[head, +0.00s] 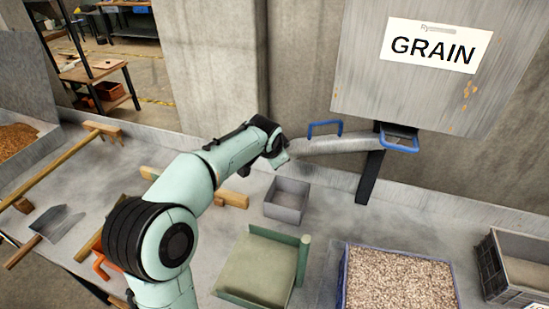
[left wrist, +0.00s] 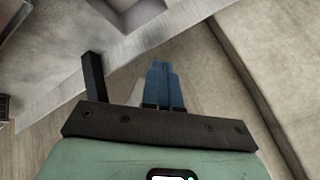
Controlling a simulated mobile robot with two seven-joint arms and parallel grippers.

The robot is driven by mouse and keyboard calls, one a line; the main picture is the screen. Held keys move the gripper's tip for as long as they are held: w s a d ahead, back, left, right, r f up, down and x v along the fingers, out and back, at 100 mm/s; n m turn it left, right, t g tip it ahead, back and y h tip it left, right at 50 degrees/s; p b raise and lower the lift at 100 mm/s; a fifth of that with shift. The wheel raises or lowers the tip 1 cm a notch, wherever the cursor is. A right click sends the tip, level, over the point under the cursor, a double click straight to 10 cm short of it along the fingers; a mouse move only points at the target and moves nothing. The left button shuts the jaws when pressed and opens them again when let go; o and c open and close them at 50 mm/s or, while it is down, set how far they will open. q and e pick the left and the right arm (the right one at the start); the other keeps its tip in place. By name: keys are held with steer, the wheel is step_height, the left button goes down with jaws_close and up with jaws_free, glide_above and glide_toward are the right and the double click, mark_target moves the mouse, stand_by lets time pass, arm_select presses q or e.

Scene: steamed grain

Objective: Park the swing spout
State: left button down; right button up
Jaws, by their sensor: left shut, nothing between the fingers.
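The swing spout (head: 345,145) is a grey curved pipe running left from under the hopper marked GRAIN (head: 400,90). A blue handle (head: 325,123) stands up from its top. My left gripper (head: 281,160) is at the spout's free left end in the head view; its fingers are mostly hidden there, and I cannot tell whether it touches the pipe. In the left wrist view its blue fingers (left wrist: 163,85) are together and hold nothing. The spout cannot be made out clearly in that view. My right gripper is not in view.
Below the spout are a small grey bin (head: 288,199), a green tray (head: 256,268) and a blue-edged crate of grain (head: 400,285). A dark crate (head: 520,270) stands at right. A scoop (head: 58,222) and wooden tools lie at left. A concrete wall (head: 300,70) rises behind.

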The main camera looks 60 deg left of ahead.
arm_select(q)
steer(key=w+a, duration=0.1)
steer(key=w+a+p, duration=0.2)
steer(key=shift+w+a+r, duration=0.1)
steer(key=shift+a+r, duration=0.1)
steer(key=shift+r, duration=0.05)
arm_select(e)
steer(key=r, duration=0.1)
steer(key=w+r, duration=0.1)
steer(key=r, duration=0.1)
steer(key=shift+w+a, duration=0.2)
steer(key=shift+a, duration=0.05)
